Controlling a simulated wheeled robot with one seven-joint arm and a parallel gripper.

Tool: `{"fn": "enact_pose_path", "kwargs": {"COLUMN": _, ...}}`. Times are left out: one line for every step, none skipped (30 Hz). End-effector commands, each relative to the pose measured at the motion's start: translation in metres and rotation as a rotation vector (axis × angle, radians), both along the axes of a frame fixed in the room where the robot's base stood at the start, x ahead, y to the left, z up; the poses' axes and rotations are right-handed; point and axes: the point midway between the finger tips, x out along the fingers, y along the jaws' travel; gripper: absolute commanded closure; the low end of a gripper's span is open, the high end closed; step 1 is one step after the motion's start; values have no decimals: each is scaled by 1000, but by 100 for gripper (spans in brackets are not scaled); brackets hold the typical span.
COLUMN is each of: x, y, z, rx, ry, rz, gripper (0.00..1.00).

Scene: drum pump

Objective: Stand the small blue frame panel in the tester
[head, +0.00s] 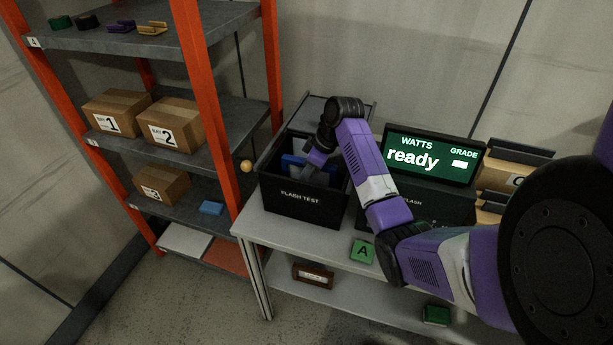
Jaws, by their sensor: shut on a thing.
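The tester is a black open-topped box (300,212) marked "FLASH TEST" on the bench. A blue panel (291,161) shows inside it, partly hidden by my gripper and the box's front wall. My gripper (312,170) reaches down into the box from above and is shut on the blue panel. I cannot tell whether the panel touches the bottom of the box. A screen (431,158) to the right reads "WATTS", "GRADE" and "ready".
An orange-framed shelf (200,110) with numbered cartons (173,137) stands at the left. A small blue block (211,208) lies on its lower shelf. A round yellowish knob (246,166) is beside the tester. A green "A" block (362,251) is at the bench's front.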

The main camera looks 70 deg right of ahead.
Motion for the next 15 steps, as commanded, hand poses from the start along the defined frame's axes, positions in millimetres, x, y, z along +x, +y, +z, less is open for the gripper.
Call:
{"fn": "enact_pose_path", "kwargs": {"x": -1, "y": 0, "z": -6, "rx": 1, "ry": 0, "rz": -3, "gripper": 100}}
{"fn": "enact_pose_path", "kwargs": {"x": -1, "y": 0, "z": -9, "rx": 1, "ry": 0, "rz": -2, "gripper": 100}}
{"fn": "enact_pose_path", "kwargs": {"x": -1, "y": 0, "z": -13, "rx": 1, "ry": 0, "rz": -2, "gripper": 100}}
{"fn": "enact_pose_path", "kwargs": {"x": 0, "y": 0, "z": -15, "rx": -1, "ry": 0, "rz": -1, "gripper": 100}}
{"fn": "enact_pose_path", "kwargs": {"x": 0, "y": 0, "z": -16, "rx": -1, "ry": -1, "rz": 0, "gripper": 100}}
{"fn": "enact_pose_path", "kwargs": {"x": 0, "y": 0, "z": -17, "rx": -2, "ry": -1, "rz": -1, "gripper": 100}}
{"fn": "enact_pose_path", "kwargs": {"x": 0, "y": -1, "z": -17, "rx": -2, "ry": -1, "rz": -1, "gripper": 100}}
{"fn": "enact_pose_path", "kwargs": {"x": 0, "y": -1, "z": -17, "rx": -2, "ry": -1, "rz": 0, "gripper": 100}}
{"fn": "enact_pose_path", "kwargs": {"x": 0, "y": 0, "z": -17, "rx": -2, "ry": -1, "rz": 0, "gripper": 100}}
{"fn": "enact_pose_path", "kwargs": {"x": 0, "y": 0, "z": -16, "rx": -2, "ry": -1, "rz": 0, "gripper": 100}}
{"fn": "enact_pose_path", "kwargs": {"x": 0, "y": 0, "z": -16, "rx": -2, "ry": -1, "rz": -1, "gripper": 100}}
{"fn": "enact_pose_path", "kwargs": {"x": 0, "y": 0, "z": -16, "rx": -2, "ry": -1, "rz": -1, "gripper": 100}}
{"fn": "enact_pose_path", "kwargs": {"x": 0, "y": 0, "z": -17, "rx": -2, "ry": -1, "rz": -1, "gripper": 100}}
{"fn": "enact_pose_path", "kwargs": {"x": 0, "y": 0, "z": -17, "rx": -2, "ry": -1, "rz": -1, "gripper": 100}}
{"fn": "enact_pose_path", "kwargs": {"x": 0, "y": 0, "z": -19, "rx": -1, "ry": -1, "rz": 0, "gripper": 100}}
